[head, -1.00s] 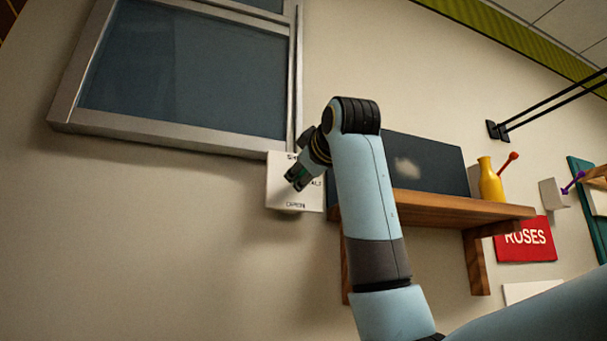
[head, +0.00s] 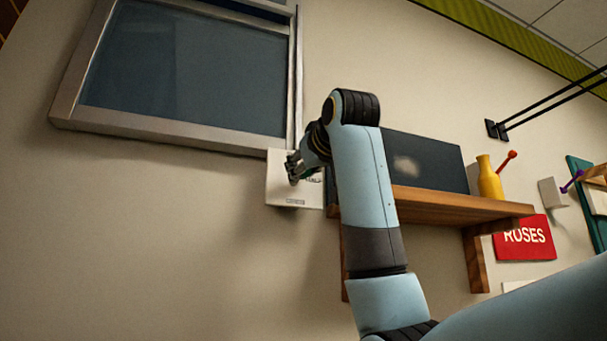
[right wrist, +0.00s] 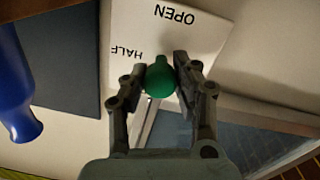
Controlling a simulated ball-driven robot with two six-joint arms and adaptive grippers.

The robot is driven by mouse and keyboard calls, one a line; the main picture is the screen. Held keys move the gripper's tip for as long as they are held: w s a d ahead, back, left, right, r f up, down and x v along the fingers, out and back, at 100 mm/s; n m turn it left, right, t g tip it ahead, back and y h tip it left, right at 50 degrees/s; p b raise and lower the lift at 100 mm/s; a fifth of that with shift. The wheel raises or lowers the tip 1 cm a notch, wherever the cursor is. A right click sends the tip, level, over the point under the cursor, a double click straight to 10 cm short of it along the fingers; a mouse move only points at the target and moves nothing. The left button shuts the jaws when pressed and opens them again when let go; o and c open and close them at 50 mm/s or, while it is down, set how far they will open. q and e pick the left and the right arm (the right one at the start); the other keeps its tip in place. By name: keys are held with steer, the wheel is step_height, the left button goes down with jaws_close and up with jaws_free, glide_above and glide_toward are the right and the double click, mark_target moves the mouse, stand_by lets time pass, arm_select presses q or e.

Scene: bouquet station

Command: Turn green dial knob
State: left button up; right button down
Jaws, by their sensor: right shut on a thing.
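The green dial knob (right wrist: 160,80) sits on a white wall panel (right wrist: 205,25) with the words OPEN and HALF on it. My right gripper (right wrist: 160,72) is shut on the knob, one finger on each side of it. In the head view the right gripper (head: 293,168) is at the panel (head: 290,202), just below the window's lower right corner. The knob is mostly hidden there by the gripper. The left gripper is in neither view.
A framed window (head: 185,70) is up and left of the panel. A wooden shelf (head: 460,205) to the right bears a dark board (head: 430,160) and a yellow vase (head: 488,178). A red ROSES sign (head: 525,238) hangs below. A blue object (right wrist: 15,85) shows in the wrist view.

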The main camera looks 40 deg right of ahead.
steer(key=m+b, duration=0.1)
steer(key=m, duration=0.2)
steer(key=shift+f+m, duration=0.1)
steer(key=shift+m, duration=0.2)
steer(key=m+b, duration=0.2)
steer(key=m, duration=0.1)
steer(key=m+b, duration=0.2)
steer(key=m, duration=0.1)
steer(key=shift+m+y, duration=0.4)
steer(key=m+b, duration=0.2)
steer(key=m, duration=0.1)
steer(key=m+b, duration=0.2)
steer(key=m, duration=0.1)
steer(key=shift+m+y+b, duration=0.3)
steer(key=shift+m+b, duration=0.05)
steer(key=shift+m, duration=0.05)
steer(key=m+b, duration=0.3)
steer(key=m, duration=0.1)
steer(key=shift+f, duration=0.1)
steer(key=m+b, duration=0.2)
steer(key=m, duration=0.2)
steer(key=shift+m+b, duration=0.4)
steer(key=shift+m+t+b, duration=0.3)
steer(key=shift+m+b, duration=0.45)
steer(key=shift+m, duration=0.75)
